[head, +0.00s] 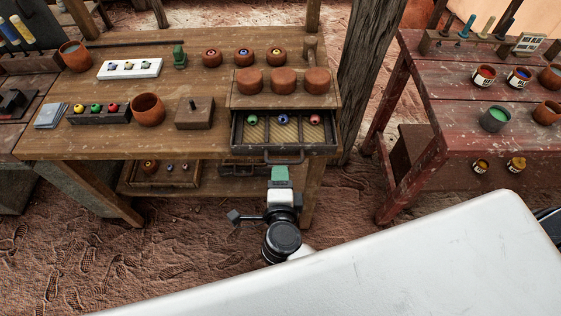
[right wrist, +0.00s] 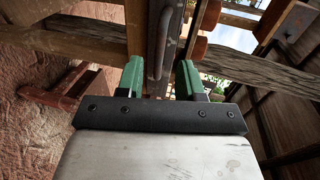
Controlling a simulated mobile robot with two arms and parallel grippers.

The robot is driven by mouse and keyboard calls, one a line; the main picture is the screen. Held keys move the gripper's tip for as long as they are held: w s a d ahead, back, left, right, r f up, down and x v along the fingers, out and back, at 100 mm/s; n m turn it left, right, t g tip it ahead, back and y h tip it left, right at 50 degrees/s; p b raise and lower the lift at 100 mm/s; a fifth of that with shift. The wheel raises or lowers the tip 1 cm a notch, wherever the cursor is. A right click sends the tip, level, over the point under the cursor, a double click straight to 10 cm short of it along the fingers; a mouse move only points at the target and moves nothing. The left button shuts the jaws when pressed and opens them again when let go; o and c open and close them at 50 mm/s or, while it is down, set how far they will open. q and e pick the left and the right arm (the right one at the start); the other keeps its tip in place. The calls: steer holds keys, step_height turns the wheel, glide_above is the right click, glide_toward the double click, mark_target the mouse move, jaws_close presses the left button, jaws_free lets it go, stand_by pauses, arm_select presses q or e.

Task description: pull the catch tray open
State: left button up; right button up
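The catch tray (head: 236,130) is a dark drawer in the wooden bench, below a box topped with clay pieces. Its inside shows, with a pale lining and green, blue and red beads. A dark bar handle (head: 284,161) is on its front. My right gripper (head: 280,170) has green fingers and is just in front of the handle. In the right wrist view my right gripper (right wrist: 160,72) is open, with the handle (right wrist: 161,45) ahead of the gap between its fingers. No contact with the handle can be made out. My left gripper is not in view.
The wooden bench (head: 95,145) carries a clay cup (head: 148,109), a white bead holder (head: 130,68) and other small items. A lower tray (head: 160,178) sits under it. A red bench (head: 455,140) stands to the right. Bare earth lies in front.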

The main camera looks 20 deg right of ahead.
mark_target(280, 162)
steer(key=x, duration=0.6)
steer(key=shift+c, duration=0.5)
jaws_close()
steer(key=shift+s+a, duration=0.1)
